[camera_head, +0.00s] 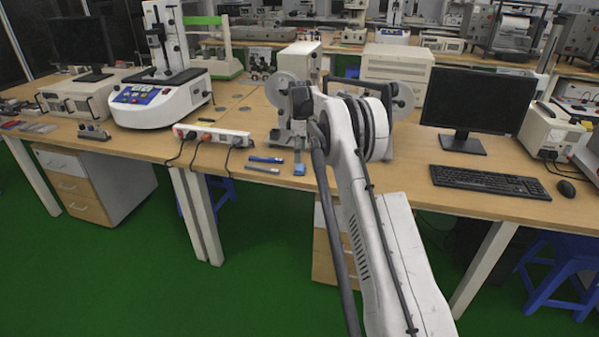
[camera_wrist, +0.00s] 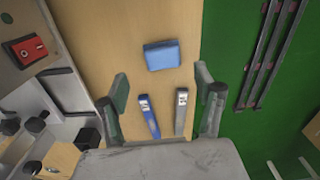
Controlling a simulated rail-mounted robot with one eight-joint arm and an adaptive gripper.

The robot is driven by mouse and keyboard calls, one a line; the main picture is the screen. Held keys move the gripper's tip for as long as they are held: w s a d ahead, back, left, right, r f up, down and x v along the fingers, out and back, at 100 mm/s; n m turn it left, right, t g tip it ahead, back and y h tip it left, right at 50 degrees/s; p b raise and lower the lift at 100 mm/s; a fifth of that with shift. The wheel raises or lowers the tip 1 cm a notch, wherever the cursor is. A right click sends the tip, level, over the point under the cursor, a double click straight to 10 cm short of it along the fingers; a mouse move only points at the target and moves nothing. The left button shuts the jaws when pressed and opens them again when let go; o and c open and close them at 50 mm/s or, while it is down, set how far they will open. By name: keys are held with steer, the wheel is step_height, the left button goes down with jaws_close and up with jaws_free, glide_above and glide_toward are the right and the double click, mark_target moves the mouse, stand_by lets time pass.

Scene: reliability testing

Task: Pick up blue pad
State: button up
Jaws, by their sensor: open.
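The blue pad (camera_wrist: 161,55) lies flat on the wooden table, near the table's edge, in the upper middle of the wrist view. It also shows as a small blue patch (camera_head: 299,170) near the front table edge in the head view. My gripper (camera_wrist: 160,84) is open and empty. Its two fingers are apart in the wrist view, and the pad lies beyond the fingertips in the picture, roughly in line with the gap between them. In the head view the end of my arm hangs over the table near the pad, and its fingers are hard to make out.
A blue strip (camera_wrist: 148,117) and a grey strip (camera_wrist: 180,112) lie beside the pad. A white power strip (camera_head: 212,135) is to their left, and a reel machine (camera_head: 407,100) stands behind my arm. A keyboard (camera_head: 488,182) and monitor (camera_head: 477,103) are at right.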

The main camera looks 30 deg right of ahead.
mark_target(301, 167)
steer(key=shift+s+f+b, duration=0.15)
steer(key=shift+f+b, duration=0.05)
steer(key=shift+f, duration=1.35)
steer(key=shift+s+f+b, duration=0.15)
steer(key=shift+f+b, duration=0.05)
steer(key=shift+f, duration=1.35)
steer(key=shift+c, duration=0.5)
steer(key=c, duration=1)
steer(key=shift+c, duration=0.2)
steer(key=shift+r, duration=0.5)
step_height(301, 167, up, 4)
steer(key=shift+a+f+p, duration=0.15)
steer(key=shift+f+p, duration=0.05)
steer(key=shift+p, duration=0.15)
steer(key=s+a+r, duration=0.3)
steer(key=a+r, duration=0.3)
steer(key=a, duration=0.4)
steer(key=shift+s+a+r+p, duration=0.25)
steer(key=shift+s+a+p, duration=0.05)
steer(key=shift+a+p, duration=0.15)
